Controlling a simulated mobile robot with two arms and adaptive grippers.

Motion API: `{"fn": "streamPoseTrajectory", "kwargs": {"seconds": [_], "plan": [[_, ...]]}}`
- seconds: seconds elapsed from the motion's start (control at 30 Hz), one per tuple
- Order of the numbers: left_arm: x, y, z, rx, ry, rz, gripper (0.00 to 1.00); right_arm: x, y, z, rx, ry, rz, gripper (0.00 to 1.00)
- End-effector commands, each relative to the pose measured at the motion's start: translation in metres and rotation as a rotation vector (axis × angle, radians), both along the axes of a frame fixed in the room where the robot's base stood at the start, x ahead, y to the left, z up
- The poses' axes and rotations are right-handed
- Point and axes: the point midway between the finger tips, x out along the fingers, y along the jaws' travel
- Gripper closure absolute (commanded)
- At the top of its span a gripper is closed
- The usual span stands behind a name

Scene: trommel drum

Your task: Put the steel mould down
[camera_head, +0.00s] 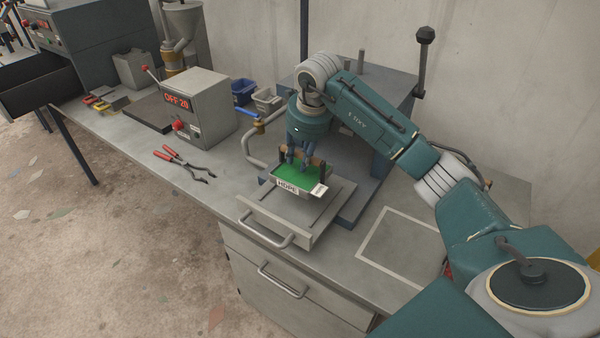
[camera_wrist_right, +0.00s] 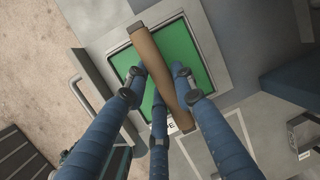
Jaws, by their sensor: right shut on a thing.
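The steel mould (camera_head: 287,187) is a shallow square tray filled with green, with a white HDPE label on its front and a wooden handle across it. My right gripper (camera_head: 304,161) is shut on the wooden handle (camera_wrist_right: 163,72), its dark blue fingers around the bar from above. The mould is over the grey pull-out plate (camera_head: 321,229) of the press; I cannot tell whether it touches it. In the right wrist view the handle and fingers cover part of the green fill (camera_wrist_right: 180,50). My left gripper is in neither view.
A white-outlined square (camera_head: 397,248) on the bench to the right is mostly clear. Red-handled pliers (camera_head: 184,162) lie left of the plate. A control box (camera_head: 194,108) reading OFF 20 stands behind them, near blue and grey bins (camera_head: 266,99). The press (camera_head: 372,160) stands close behind my gripper.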

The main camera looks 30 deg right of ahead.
Motion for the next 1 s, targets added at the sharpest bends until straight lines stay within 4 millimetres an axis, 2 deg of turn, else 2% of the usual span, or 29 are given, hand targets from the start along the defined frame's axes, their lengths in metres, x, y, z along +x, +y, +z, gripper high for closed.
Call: {"fn": "streamPoseTrajectory", "kwargs": {"seconds": [0.1, 0.23, 0.37, 0.6, 0.8, 0.83, 0.9, 1.0], "plan": [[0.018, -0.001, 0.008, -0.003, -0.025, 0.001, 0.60, 0.000, 0.000, -0.016, 0.001, -0.003, -0.001, 1.00], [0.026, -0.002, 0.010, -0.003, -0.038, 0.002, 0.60, 0.001, -0.001, -0.026, 0.000, -0.005, -0.001, 1.00], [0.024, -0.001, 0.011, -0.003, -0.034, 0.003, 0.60, 0.001, 0.000, -0.034, 0.000, -0.004, 0.000, 1.00], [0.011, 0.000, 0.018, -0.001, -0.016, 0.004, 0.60, 0.001, 0.000, -0.064, 0.002, -0.004, 0.001, 1.00], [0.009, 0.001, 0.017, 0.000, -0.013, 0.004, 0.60, 0.001, 0.000, -0.066, 0.000, -0.005, 0.000, 1.00], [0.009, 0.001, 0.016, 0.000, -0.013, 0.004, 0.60, 0.000, 0.000, -0.068, -0.001, -0.001, 0.001, 0.71], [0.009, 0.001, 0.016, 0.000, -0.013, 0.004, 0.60, 0.000, 0.000, -0.068, -0.001, -0.001, 0.001, 0.57], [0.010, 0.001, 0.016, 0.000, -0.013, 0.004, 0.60, 0.000, 0.000, -0.067, -0.001, -0.001, 0.001, 0.56]]}}
